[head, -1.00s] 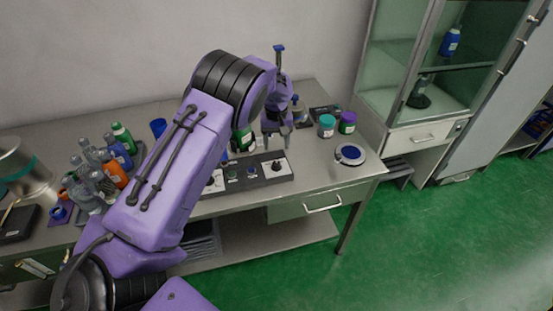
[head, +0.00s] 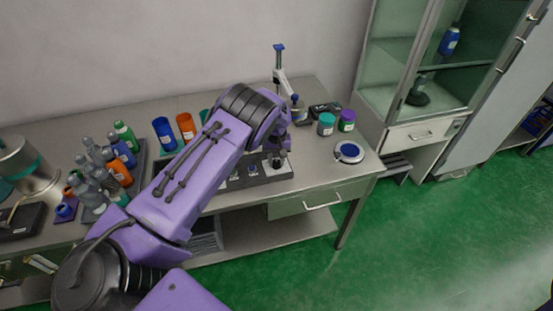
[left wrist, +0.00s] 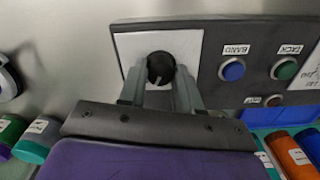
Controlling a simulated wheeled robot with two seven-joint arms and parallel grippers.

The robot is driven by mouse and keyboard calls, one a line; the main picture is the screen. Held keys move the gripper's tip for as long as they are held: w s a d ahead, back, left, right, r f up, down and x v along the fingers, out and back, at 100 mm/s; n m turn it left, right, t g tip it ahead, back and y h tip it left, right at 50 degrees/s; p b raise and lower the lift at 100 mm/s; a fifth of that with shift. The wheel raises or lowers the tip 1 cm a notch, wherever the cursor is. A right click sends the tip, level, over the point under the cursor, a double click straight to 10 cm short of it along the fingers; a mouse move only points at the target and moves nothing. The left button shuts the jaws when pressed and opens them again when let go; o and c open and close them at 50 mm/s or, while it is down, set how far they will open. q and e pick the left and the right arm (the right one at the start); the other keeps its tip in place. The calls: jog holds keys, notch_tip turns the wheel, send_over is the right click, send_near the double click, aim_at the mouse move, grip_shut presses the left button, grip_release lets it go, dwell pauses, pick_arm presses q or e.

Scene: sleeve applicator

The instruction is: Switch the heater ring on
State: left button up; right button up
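A dark control panel (head: 256,181) lies along the front of the bench. In the left wrist view the panel (left wrist: 212,48) has a black round knob (left wrist: 161,68) on a white plate, with a blue button (left wrist: 232,69) and a green button (left wrist: 284,68) beside it under upside-down labels. My left gripper (left wrist: 160,88) is open, its two fingers on either side of the knob; I cannot tell whether they touch it. In the head view my left gripper (head: 277,156) points down at the panel's right end. My right gripper is not in view.
A round white device with a blue face (head: 349,152) sits on the bench's right. A teal-lidded jar (head: 326,124) and a purple-lidded jar (head: 347,120) stand behind it. A stand (head: 281,75) rises behind my gripper. Several bottles (head: 108,165) crowd the left.

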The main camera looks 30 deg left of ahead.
aim_at(277, 161)
pick_arm(q)
jog(key=shift+f+m+b, duration=0.2)
jog(key=shift+m+b, duration=0.4)
jog(key=shift+m, duration=0.1)
jog(key=shift+m+b, duration=0.3)
jog(key=shift+m, duration=0.4)
jog(key=shift+r+m, duration=0.2)
jog(key=shift+m, duration=0.4)
jog(key=o, duration=1)
jog(key=shift+o, duration=0.2)
notch_tip(277, 161, up, 11)
jog(key=b, duration=0.2)
jog(key=shift+f, duration=0.2)
